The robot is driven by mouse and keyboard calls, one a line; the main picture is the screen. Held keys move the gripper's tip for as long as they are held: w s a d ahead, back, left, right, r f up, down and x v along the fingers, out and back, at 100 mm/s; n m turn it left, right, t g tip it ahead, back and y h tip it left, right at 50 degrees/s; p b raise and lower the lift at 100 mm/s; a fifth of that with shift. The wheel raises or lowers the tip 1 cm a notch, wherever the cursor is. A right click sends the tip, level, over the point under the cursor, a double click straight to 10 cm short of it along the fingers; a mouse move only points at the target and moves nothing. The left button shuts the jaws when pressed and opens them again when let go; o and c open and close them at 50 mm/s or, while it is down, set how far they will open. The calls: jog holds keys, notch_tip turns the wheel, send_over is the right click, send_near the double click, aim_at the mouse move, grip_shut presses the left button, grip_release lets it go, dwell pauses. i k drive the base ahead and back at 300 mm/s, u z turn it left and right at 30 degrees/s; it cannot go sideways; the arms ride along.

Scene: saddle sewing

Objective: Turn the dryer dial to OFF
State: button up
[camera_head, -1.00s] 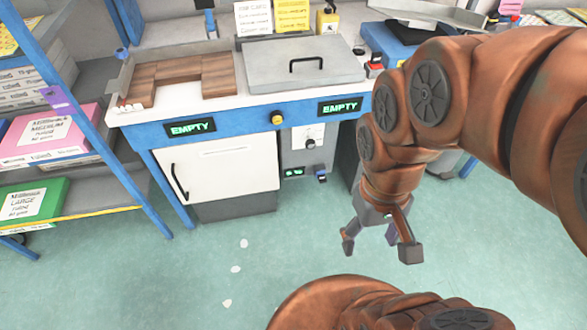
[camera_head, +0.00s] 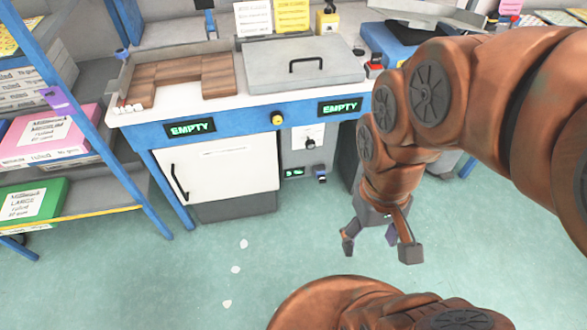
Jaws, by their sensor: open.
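A grey control box (camera_head: 301,158) is under the blue-edged bench, right of a white cabinet door (camera_head: 222,165). It carries a small dial (camera_head: 310,143) on a white plate, a small green-lit display (camera_head: 293,173) and a dark knob or plug (camera_head: 321,178) low down. The dial's setting is too small to read, and I cannot tell which control is the dryer's. My gripper (camera_head: 378,248) hangs over the floor, in front of and right of the box. Its fingers are spread, empty and apart from the dial.
The bench holds wooden blocks (camera_head: 180,80) and a grey lidded box (camera_head: 304,64). A yellow knob (camera_head: 277,118) sits on its front edge between two EMPTY displays. A blue shelf rack (camera_head: 90,125) stands at left.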

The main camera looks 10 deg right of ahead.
aim_at(309, 144)
jog(key=u, duration=0.5)
jog(key=k, duration=0.6)
jog(key=u, duration=0.9)
jog(key=i, duration=1.1)
jog(key=z, duration=0.75)
